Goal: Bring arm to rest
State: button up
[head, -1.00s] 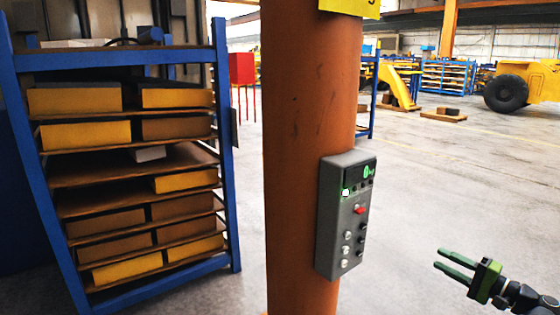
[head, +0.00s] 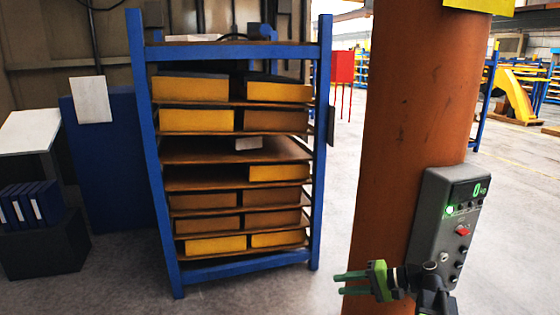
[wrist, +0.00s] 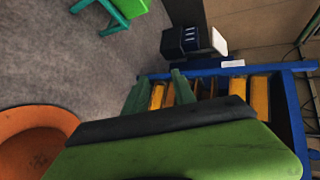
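My gripper (head: 339,284) shows in the head view at the lower right, in front of the orange column. Its two green fingers point left, level, with a narrow gap between them and nothing in it. In the wrist view the gripper (wrist: 158,88) shows the same two fingers apart, with the blue rack beyond them. My arm's dark links run down to the bottom edge of the head view, overlapping the lower part of the grey control box (head: 443,225).
The orange column (head: 405,120) stands close behind my gripper. A blue rack (head: 162,200) with yellow and brown boxes stands left of it. Blue binders (head: 30,203) and a blue panel (head: 112,165) are further left. A green stool-like thing (wrist: 122,12) shows in the wrist view.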

jog(key=s+a+f+n+g+h, duration=0.2)
jog(key=s+a+f+g+h, duration=0.1)
jog(key=a+f, duration=0.4)
jog(key=s+a+f+n+g+h, duration=0.3)
jog(key=a+f, duration=0.1)
jog(key=a, duration=0.5)
jog(key=d+f+h, duration=0.3)
jog(key=d+h, duration=0.3)
jog(key=d, duration=0.3)
jog(key=shift+s+d+f+t, duration=0.15)
jog(key=shift+s+d+t, duration=0.15)
jog(key=shift+s+d, duration=0.05)
